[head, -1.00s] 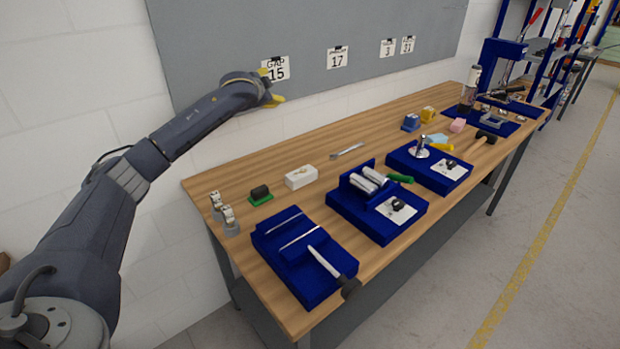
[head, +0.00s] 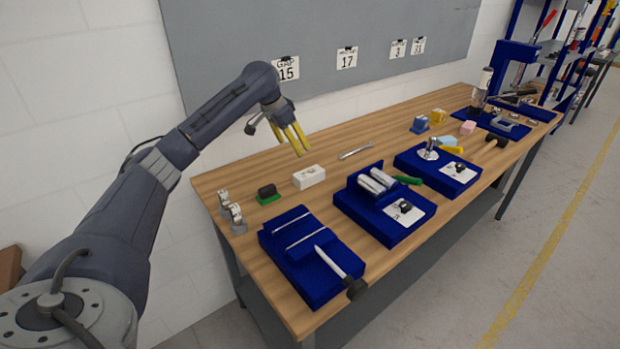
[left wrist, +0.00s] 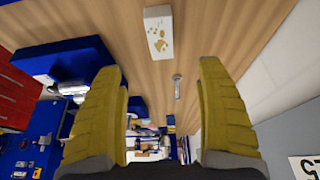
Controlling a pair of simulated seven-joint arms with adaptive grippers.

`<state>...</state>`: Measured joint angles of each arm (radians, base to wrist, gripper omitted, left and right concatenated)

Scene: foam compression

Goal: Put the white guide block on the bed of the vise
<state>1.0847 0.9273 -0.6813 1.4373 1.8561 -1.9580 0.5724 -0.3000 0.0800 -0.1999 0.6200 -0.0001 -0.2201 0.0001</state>
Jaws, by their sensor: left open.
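The white guide block (head: 309,177) lies on the wooden table behind the blue fixtures. In the left wrist view the block (left wrist: 158,32) shows gold-brown marks on its face and sits ahead of the fingers. My left gripper (head: 293,138) hangs above and behind the block, yellow fingers pointing down, apart from it. In the left wrist view the gripper (left wrist: 157,75) is open with nothing between the fingers. A blue fixture (head: 322,291) with two thin bright rails and a dark-knobbed bar, possibly the vise, stands at the table's near left. My right gripper is not seen.
A dark piece on a green base (head: 268,194) sits left of the block, with small metal parts (head: 232,212) further left. A metal tool (head: 356,151) lies to the right. A blue fixture with cylinders (head: 395,226) stands in front. Bare wood surrounds the block.

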